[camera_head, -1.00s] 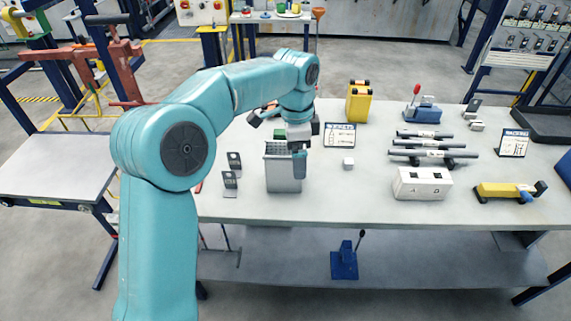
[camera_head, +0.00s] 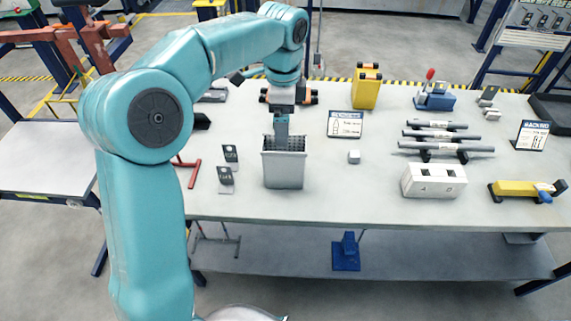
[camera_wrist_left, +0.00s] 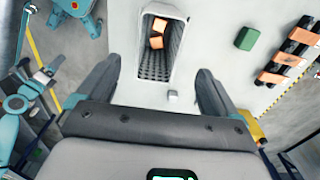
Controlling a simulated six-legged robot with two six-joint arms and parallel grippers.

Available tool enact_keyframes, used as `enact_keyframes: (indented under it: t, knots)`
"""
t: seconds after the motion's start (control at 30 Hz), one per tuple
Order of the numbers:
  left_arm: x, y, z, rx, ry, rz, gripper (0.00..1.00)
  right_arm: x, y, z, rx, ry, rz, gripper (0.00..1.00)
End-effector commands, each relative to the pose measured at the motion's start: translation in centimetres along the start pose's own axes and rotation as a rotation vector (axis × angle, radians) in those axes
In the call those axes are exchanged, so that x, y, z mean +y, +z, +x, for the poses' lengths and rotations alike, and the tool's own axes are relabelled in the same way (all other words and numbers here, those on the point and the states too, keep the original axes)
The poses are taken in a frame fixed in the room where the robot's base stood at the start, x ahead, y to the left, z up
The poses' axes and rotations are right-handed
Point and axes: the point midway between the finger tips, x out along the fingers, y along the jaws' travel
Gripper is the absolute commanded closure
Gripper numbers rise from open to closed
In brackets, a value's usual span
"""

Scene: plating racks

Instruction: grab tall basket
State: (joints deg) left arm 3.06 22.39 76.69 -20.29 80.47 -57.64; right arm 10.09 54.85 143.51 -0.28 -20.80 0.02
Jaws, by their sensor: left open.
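The tall grey basket (camera_head: 284,172) stands upright on the table, left of centre in the head view. In the left wrist view the basket (camera_wrist_left: 152,70) shows its perforated inner wall and orange pieces (camera_wrist_left: 157,34) inside. My left gripper (camera_head: 281,137) is above the basket's rear rim in the head view, pointing down. In the left wrist view its two fingers are spread wide and empty, with the basket ahead between them. I cannot tell whether a finger touches the rim. My right gripper is not in view.
A small white cube (camera_head: 354,157) lies right of the basket. Orange-black parts (camera_head: 306,97) lie behind. A sign (camera_head: 345,124), a yellow case (camera_head: 367,87) and a white box (camera_head: 433,181) are farther right.

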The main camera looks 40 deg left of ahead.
Motion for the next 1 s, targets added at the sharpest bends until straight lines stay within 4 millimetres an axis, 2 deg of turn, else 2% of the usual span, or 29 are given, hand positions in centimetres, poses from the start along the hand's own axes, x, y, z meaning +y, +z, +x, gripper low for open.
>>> enact_keyframes:
  t: [0.1, 0.2, 0.43, 0.63, 0.77, 0.97, 1.0]
  knots:
    - [0.1, 0.1, 2.7, -0.002, 0.003, -0.002, 0.06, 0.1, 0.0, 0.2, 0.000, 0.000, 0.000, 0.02]
    - [0.1, 0.0, 4.0, -0.001, 0.001, -0.001, 0.06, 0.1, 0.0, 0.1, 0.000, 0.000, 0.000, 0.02]
    - [-0.1, -0.1, 5.9, -0.002, 0.002, 0.000, 0.06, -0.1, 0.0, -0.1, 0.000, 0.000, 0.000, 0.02]
    - [-0.2, -0.5, 9.1, -0.001, 0.002, -0.002, 0.06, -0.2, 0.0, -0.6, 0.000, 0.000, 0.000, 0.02]
    - [-0.3, -0.5, 10.1, 0.000, 0.000, -0.002, 0.06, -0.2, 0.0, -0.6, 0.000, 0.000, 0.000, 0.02]
    - [-0.3, -0.5, 10.1, 0.000, -0.001, -0.002, 0.06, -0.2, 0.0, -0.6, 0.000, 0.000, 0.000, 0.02]
    - [-0.3, -0.5, 10.1, 0.000, -0.001, -0.002, 0.19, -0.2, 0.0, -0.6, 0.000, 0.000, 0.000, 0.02]
